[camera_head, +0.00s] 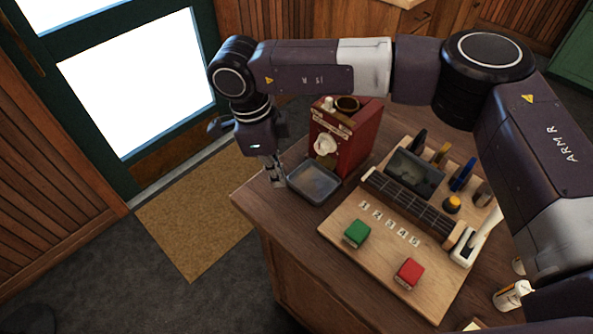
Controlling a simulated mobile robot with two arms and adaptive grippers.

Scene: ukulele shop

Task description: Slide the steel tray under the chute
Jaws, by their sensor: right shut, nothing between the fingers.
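The steel tray (314,183) is a shallow grey rectangular pan on the wooden counter, near its left edge. My right gripper (277,182) is shut and empty, pointing down at the left side of the tray. Its fingertips are at or very near the tray's left rim; I cannot tell whether they touch. My left gripper is not in view.
A wooden board (344,227) on the right carries a ukulele neck (408,204), a green block (357,233), a red block (408,273) and several tools. A white bottle (512,295) lies at the right. The counter's edge is close to the tray's left.

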